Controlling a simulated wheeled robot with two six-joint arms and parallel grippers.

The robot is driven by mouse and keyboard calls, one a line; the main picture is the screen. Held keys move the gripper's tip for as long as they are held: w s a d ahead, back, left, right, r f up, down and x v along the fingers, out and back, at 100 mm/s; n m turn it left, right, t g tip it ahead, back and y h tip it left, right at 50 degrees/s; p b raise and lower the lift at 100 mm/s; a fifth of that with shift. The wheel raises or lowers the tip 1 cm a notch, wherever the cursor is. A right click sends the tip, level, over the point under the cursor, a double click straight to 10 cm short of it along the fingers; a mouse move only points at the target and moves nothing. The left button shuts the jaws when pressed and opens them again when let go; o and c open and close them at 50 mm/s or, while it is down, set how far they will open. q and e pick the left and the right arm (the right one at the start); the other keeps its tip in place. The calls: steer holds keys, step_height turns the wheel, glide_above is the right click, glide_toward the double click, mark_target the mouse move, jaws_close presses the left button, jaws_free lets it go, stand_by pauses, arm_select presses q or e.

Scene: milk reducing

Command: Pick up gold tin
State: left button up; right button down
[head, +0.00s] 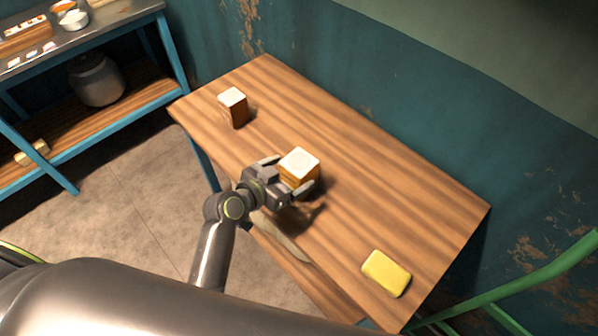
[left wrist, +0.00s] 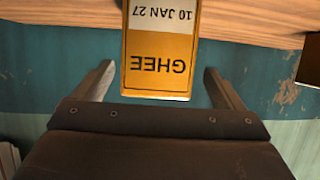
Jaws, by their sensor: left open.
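The gold tin (head: 299,169) is a box with a white top and gold sides, standing upright on the wooden table. In the left wrist view the tin (left wrist: 160,62) shows a gold face with "GHEE" and a "10 JAN 27" label, upside down. My left gripper (head: 285,180) is at the tin with its fingers open on either side of it. In the left wrist view the fingers of my left gripper (left wrist: 158,82) are spread, with a gap on each side of the tin. My right gripper is not in view.
A brown box with a white top (head: 233,108) stands at the table's far left. A yellow block (head: 386,273) lies near the right end. A blue-framed shelf (head: 110,110) with a grey pot (head: 97,80) stands at left.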

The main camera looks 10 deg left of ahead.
mark_target(299, 168)
arm_select(q)
steer(key=shift+p+x, duration=0.5)
steer(key=shift+x, duration=1.45)
steer(key=shift+d+r, duration=0.1)
steer(key=shift+r, duration=0.05)
steer(key=shift+c, duration=0.4)
steer(key=c, duration=1.2)
steer(key=shift+c, duration=0.8)
steer(key=shift+r, duration=0.2)
